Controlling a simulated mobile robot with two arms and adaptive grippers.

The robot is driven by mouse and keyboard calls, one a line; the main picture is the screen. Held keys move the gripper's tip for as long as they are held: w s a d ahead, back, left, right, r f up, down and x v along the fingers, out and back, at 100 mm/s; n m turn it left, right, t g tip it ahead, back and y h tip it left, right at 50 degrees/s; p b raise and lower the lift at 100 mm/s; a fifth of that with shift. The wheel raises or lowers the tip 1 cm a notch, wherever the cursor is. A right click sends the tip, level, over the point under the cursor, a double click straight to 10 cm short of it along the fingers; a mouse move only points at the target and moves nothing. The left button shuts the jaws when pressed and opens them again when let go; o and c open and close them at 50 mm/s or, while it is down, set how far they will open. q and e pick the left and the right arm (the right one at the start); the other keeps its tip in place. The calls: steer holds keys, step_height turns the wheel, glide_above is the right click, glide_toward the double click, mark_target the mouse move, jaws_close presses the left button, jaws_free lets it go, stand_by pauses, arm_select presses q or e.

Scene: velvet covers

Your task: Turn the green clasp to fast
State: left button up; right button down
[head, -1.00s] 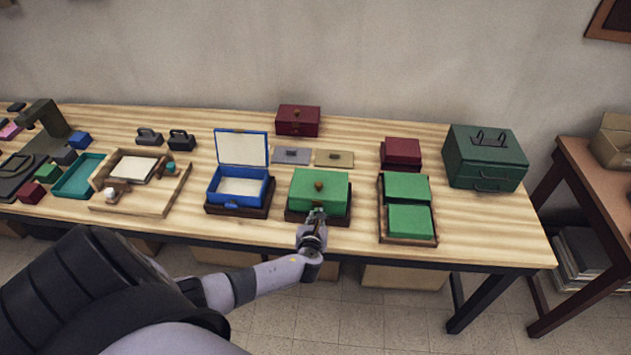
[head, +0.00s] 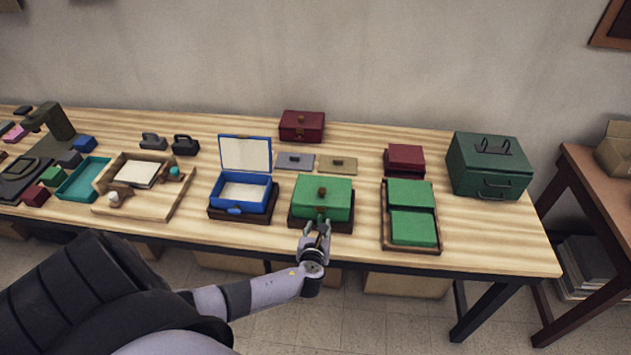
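The green box (head: 335,188) is closed and sits in a dark wooden base (head: 347,226) near the table's front edge. It has a brown knob (head: 322,191) on its lid. Its clasp is on the front side; it is small and largely hidden by my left gripper, so I cannot tell how it is turned. My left gripper (head: 317,229) is at the box's front, its two fingers spread apart with a gap between them. I cannot tell whether a finger touches the clasp. My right gripper is not in view.
A blue box (head: 238,193) with its lid up stands just left of the green box. A wooden tray (head: 411,247) with green covers is on the right. A dark red box (head: 301,127) and two flat plates lie behind. A dark green chest (head: 489,165) stands at the right end.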

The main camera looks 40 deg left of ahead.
arm_select(q)
steer(key=v, duration=0.9)
steer(key=shift+r, duration=0.2)
steer(key=shift+s+d+f, duration=0.1)
steer(key=shift+s+d, duration=0.05)
steer(key=s+d+f+n+g+h+b, duration=0.15)
steer(key=s+f+n, duration=0.3)
steer(key=f, duration=0.55)
steer(key=s+f+n+g+h+b, duration=0.1)
steer(key=s+f+n+g+b, duration=0.4)
steer(key=f, duration=0.6)
steer(key=s+f+n+g+h, duration=0.1)
steer(key=s+f+n, duration=0.2)
steer(key=s+f, duration=0.55)
steer(key=s+d+f+n+g+h+b, duration=0.1)
steer(key=s+d+f+n+h+b, duration=0.1)
steer(key=s+d+f+n, duration=0.2)
steer(key=s+d+f+n+g+h+b, duration=0.1)
steer(key=s+d+f+n+g+b, duration=0.1)
steer(key=s+f+n, duration=0.8)
steer(key=s+d+f+b, duration=0.1)
steer(key=s+d+f, duration=0.1)
steer(key=s, duration=0.3)
steer(key=shift+s+d+f+n+h, duration=0.3)
steer(key=shift+d+f+n+h, duration=0.05)
steer(key=shift+d+f, duration=0.1)
